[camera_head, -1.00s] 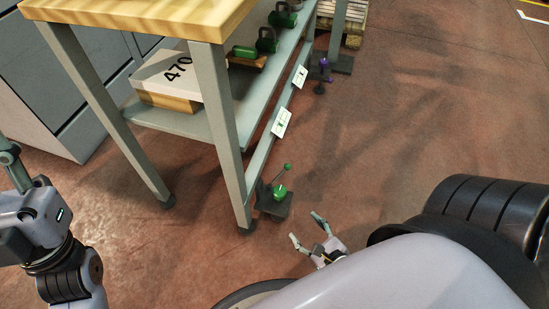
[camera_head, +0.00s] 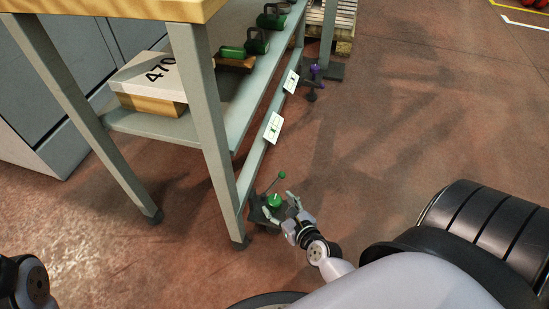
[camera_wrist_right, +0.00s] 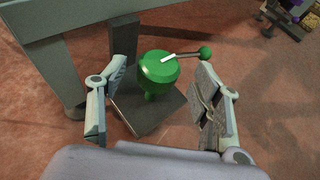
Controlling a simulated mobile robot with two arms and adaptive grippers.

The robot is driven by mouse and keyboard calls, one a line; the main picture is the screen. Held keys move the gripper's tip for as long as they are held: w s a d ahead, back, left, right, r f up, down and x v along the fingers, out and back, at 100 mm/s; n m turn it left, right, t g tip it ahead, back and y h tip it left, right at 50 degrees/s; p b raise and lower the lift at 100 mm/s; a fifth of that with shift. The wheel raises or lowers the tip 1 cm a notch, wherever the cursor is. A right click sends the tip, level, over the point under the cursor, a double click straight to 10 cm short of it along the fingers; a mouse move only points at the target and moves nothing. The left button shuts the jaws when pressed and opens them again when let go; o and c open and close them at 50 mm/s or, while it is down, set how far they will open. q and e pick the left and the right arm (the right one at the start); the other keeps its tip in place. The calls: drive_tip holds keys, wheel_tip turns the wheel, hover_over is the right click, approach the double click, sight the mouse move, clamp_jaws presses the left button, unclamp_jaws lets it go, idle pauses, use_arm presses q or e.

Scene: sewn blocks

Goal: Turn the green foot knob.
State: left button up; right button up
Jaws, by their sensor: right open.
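The green foot knob (camera_head: 274,200) sits low by the foot of the workbench's near right leg, on a dark base plate. In the right wrist view the knob (camera_wrist_right: 158,68) is a green round body with a white mark on top and a thin lever ending in a green ball (camera_wrist_right: 205,52). My right gripper (camera_head: 278,204) is open, with its fingers on either side of the knob in the right wrist view (camera_wrist_right: 160,112); I cannot tell whether they touch it. In the head view, part of my left arm shows at the lower left edge, without its gripper.
The workbench (camera_head: 205,100) stands at the left, with its legs and lower rail close to the knob. A box marked 470 (camera_head: 150,75) lies on its lower shelf. A purple knob (camera_head: 314,72) stands farther back. The floor to the right is open.

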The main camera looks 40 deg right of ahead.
drive_tip(key=shift+b+x, duration=0.45)
drive_tip(key=shift+x, duration=1.3)
drive_tip(key=shift+c, duration=0.6)
drive_tip(key=c, duration=1.1)
